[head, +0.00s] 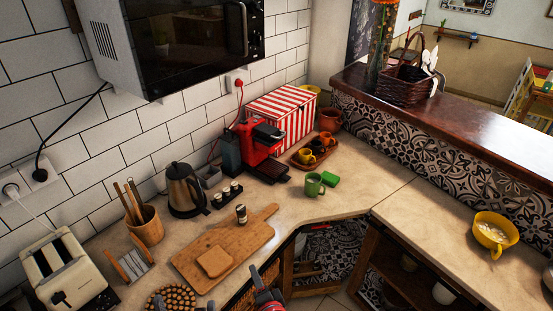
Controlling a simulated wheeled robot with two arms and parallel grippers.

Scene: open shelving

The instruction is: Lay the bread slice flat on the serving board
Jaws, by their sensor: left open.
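The bread slice (214,262) is light brown and lies flat on the near part of the wooden serving board (240,240). The board has a handle at its far right end and rests on the counter. My left gripper (266,290), grey and red, shows at the bottom edge, to the right of and nearer than the bread. It is open and apart from the bread and board. Most of its arm is cut off by the frame. I cannot make out my right gripper in this view.
A small shaker (241,213) stands by the board's far edge. A toast rack (130,265), toaster (65,270) and utensil pot (146,226) stand left. A woven round mat (171,298) lies nearest. The kettle (184,190) is behind.

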